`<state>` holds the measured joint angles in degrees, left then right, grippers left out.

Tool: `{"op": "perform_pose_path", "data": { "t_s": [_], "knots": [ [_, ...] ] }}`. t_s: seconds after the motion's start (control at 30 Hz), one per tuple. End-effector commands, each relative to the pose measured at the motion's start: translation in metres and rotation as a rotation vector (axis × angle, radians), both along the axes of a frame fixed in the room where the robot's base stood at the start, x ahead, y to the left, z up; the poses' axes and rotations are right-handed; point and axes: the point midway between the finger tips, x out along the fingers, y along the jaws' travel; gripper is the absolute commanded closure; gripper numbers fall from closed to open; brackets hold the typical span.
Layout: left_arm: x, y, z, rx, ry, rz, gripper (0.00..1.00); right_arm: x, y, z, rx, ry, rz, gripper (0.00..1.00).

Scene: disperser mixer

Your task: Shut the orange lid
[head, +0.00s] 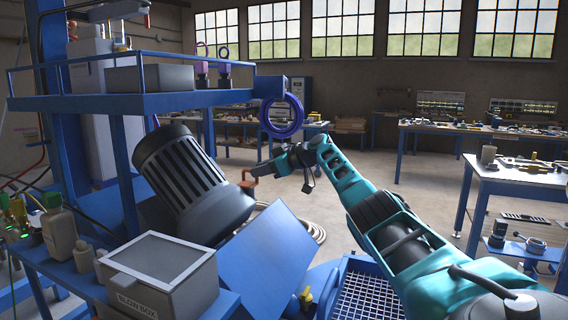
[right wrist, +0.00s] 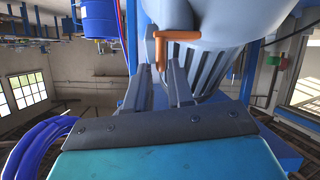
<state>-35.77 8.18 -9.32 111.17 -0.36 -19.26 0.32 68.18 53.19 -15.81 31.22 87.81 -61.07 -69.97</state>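The only orange part near my gripper is a small bent bar, like a handle (head: 248,184); it also shows in the right wrist view (right wrist: 172,36). I cannot make out a separate orange lid panel. In the right wrist view the bar hangs in front of a large pale rounded body (right wrist: 235,22). My right gripper (head: 256,172) reaches left to the bar, beside the dark ribbed motor (head: 185,175). Its two fingers (right wrist: 159,78) stand apart, with the bar's lower end at the gap between their tips. Contact cannot be told. My left gripper is out of view.
A blue tilted panel (head: 262,262) lies below the motor. A grey box (head: 160,268) stands at the front left. A blue overhead shelf (head: 160,101) carries a purple ring (head: 282,116) at its end. Open floor and workbenches (head: 520,178) lie to the right.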

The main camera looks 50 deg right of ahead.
Motion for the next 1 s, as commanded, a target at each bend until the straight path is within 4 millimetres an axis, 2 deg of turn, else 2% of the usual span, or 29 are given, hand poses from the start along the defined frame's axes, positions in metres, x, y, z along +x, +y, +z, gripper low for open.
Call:
{"op": "perform_pose_path", "data": {
  "t_s": [0.17, 0.6, 0.8, 1.0],
  "knots": [
    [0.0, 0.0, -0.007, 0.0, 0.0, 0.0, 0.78, -0.018, -0.004, 0.005, -0.008, 0.003, -0.001, 0.78],
    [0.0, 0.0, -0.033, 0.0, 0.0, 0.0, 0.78, -0.093, -0.02, 0.037, -0.006, 0.002, -0.003, 0.78],
    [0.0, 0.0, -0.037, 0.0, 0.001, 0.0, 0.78, -0.108, -0.023, 0.045, -0.005, 0.001, -0.002, 0.78],
    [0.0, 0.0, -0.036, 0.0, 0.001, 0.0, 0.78, -0.11, -0.023, 0.048, -0.002, 0.001, -0.003, 0.78]
  ]
}}
